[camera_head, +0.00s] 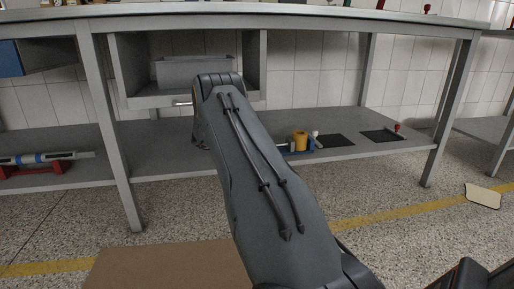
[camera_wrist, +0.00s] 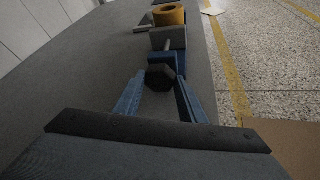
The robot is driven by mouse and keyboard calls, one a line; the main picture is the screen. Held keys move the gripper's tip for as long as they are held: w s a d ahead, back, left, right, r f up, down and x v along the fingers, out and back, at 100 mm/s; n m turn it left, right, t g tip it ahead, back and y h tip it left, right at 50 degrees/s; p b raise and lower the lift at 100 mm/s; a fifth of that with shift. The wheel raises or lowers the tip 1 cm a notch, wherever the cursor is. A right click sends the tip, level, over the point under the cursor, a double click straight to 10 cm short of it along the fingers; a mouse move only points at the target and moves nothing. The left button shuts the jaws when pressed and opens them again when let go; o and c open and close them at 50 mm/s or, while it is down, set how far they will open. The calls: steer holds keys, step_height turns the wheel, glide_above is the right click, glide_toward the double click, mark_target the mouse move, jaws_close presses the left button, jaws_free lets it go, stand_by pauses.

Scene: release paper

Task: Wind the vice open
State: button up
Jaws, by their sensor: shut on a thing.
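The vice (camera_head: 286,148) is a small blue and grey device on the low shelf in the head view, partly behind my arm. A yellow cylinder (camera_head: 300,139) stands at it. In the wrist view the vice (camera_wrist: 170,40) lies straight ahead, with the yellow cylinder (camera_wrist: 168,15) at its far end. A dark, faceted knob (camera_wrist: 160,76) sits at the near end of its screw. My gripper (camera_wrist: 161,84) has its blue fingers on either side of the knob and is shut on it. In the head view my arm hides the gripper and the knob.
The low shelf (camera_head: 165,160) also holds a dark mat (camera_head: 336,141), another mat (camera_head: 377,136) and a red-topped item (camera_head: 397,128). A bench top (camera_head: 290,18) and a drawer (camera_head: 150,101) are above. A pale sheet (camera_head: 483,195) lies on the floor at right.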

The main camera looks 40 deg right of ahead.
steer(key=n+g+y, duration=0.2)
steer(key=n, duration=0.1)
steer(key=shift+w+d, duration=0.1)
steer(key=shift+w, duration=0.1)
steer(key=shift+n+g+y, duration=0.3)
steer(key=shift+n+g, duration=0.3)
steer(key=shift+n, duration=0.3)
steer(key=shift+n+g, duration=0.5)
steer(key=shift+n, duration=0.1)
stand_by(0.6)
steer(key=o, duration=1)
steer(key=shift+o, duration=0.2)
steer(key=shift+r, duration=0.15)
